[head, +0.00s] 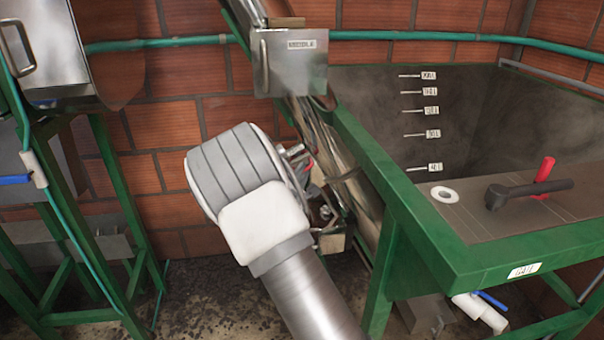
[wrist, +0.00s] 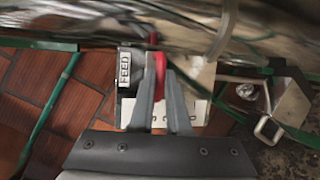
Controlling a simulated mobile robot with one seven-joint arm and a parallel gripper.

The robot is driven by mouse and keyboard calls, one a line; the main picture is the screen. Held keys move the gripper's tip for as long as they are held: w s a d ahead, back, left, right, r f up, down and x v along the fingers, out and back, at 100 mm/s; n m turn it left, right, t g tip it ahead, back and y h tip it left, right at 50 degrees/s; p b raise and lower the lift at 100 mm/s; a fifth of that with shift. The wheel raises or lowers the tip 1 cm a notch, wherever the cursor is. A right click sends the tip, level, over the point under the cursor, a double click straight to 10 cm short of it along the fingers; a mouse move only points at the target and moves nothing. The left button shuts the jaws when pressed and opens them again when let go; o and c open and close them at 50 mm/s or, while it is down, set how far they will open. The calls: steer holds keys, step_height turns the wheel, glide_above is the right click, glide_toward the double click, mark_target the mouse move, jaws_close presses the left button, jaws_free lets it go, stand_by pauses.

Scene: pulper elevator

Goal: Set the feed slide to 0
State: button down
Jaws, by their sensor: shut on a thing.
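In the wrist view, the feed slide's red handle (wrist: 154,45) stands upright, and my gripper (wrist: 161,82) is shut on it with the grey fingers on either side. A white label reading FEED (wrist: 124,68) is just left of the handle. A pale plate with dark marks (wrist: 194,112) lies behind and right of the fingers. Its marks are too small to read, and the fingers cover part of it, so I cannot tell the slide's setting.
A metal box (head: 290,62) is above my arm.

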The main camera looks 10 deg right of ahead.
stand_by(0.8)
steer(key=d+f+b, duration=0.4)
steer(key=f, duration=0.4)
steer(key=shift+d+f, duration=0.2)
steer(key=shift+f, duration=0.1)
steer(key=c, duration=1)
jaws_free()
steer(key=shift+f, duration=0.1)
steer(key=shift+o, duration=0.6)
steer(key=p+v, duration=0.3)
steer(key=v, duration=1.4)
steer(key=shift+s+a, duration=0.15)
steer(key=shift+s, duration=0.05)
steer(key=shift+w, duration=0.1)
